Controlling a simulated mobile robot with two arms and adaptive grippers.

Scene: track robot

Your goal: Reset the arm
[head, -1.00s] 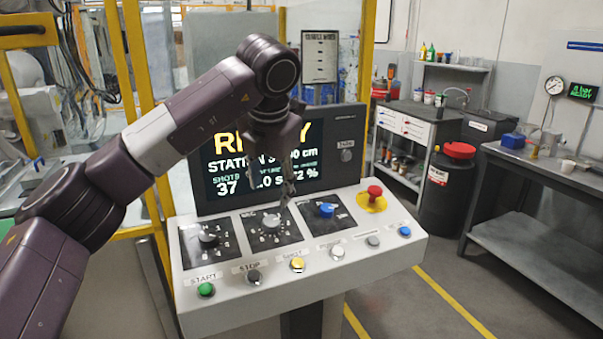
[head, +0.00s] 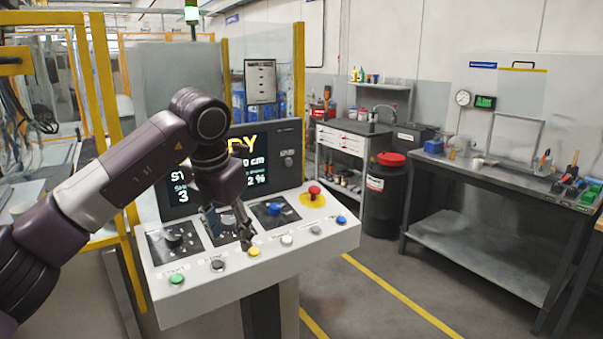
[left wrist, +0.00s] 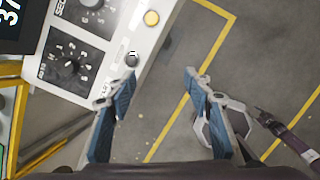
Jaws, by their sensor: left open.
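My left arm reaches in from the left in the head view. Its gripper (head: 243,230) hangs over the sloped control panel (head: 328,238), just above the yellow button (head: 253,251) in the picture. In the left wrist view my left gripper (left wrist: 155,92) has its blue-padded fingers spread wide, with only floor and the panel's edge between them. It holds nothing. A jointed grey and purple part, seemingly my right gripper (left wrist: 228,122), shows lower down at the right of the wrist view, partly behind a left finger. Its jaws are unclear.
The panel carries knobs, a row of buttons and a red emergency stop (head: 314,192). A screen (head: 270,160) stands behind, partly hidden by my arm. Yellow posts (head: 299,85) are close by. A black drum (head: 385,190) and workbench (head: 470,170) stand right. Floor between is clear.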

